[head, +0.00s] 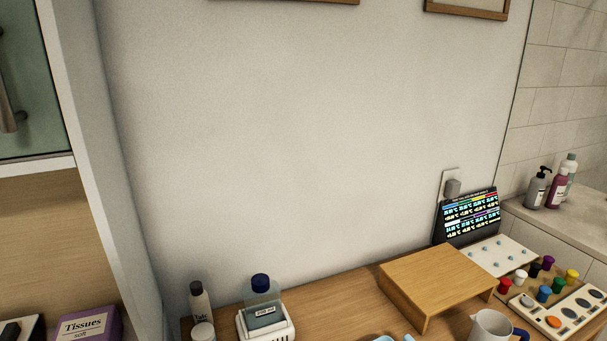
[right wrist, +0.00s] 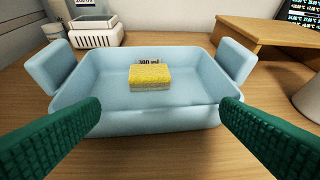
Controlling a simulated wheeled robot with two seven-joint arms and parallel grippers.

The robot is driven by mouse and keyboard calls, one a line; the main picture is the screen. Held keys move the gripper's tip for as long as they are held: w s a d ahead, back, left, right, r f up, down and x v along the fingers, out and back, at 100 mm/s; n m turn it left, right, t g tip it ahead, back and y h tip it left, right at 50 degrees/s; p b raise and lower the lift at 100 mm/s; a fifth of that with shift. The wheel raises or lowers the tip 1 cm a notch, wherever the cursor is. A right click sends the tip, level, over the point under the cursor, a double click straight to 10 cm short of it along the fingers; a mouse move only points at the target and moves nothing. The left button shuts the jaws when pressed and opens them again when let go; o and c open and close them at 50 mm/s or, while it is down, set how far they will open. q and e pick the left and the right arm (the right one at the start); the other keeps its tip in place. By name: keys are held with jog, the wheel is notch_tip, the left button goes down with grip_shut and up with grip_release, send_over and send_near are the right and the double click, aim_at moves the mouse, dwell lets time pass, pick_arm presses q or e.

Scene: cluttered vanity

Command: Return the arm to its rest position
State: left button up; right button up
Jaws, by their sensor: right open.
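My right gripper (right wrist: 160,125) is open in the right wrist view, its two green ridged fingers spread wide with nothing between them. A light blue tub (right wrist: 150,122) with two raised side handles stands on the wooden top just beyond the fingers. A yellow sponge (right wrist: 150,74) lies inside the tub toward its back wall. In the head view neither gripper shows; only a small part of the blue tub (head: 384,338) shows at the bottom edge. My left gripper is out of sight.
A wooden riser (head: 435,277) stands on the vanity top, with a dark screen (head: 468,216) behind it. Several coloured caps and a white tray (head: 575,315) sit at right. A grey mug (head: 490,326) is in front. Bottles and a white basket (head: 265,322) stand at left.

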jog(key=s+f+m+g+h, duration=0.3)
jog(key=s+g, duration=0.5)
jog(key=s, duration=0.6)
notch_tip(320, 180, down, 28)
jog(key=s+f+n+g, duration=0.1)
jog(key=s+n, duration=0.1)
jog(key=s+d+f, duration=0.1)
jog(key=s+f, duration=0.6)
jog(key=s, duration=0.1)
jog(key=s+d+f+g, duration=0.1)
jog(key=s+d+f, duration=0.1)
jog(key=s+f, duration=0.5)
jog(key=shift+s+d+f+g, duration=0.2)
jog(key=shift+s+d+g, duration=0.1)
jog(key=shift+s, duration=0.2)
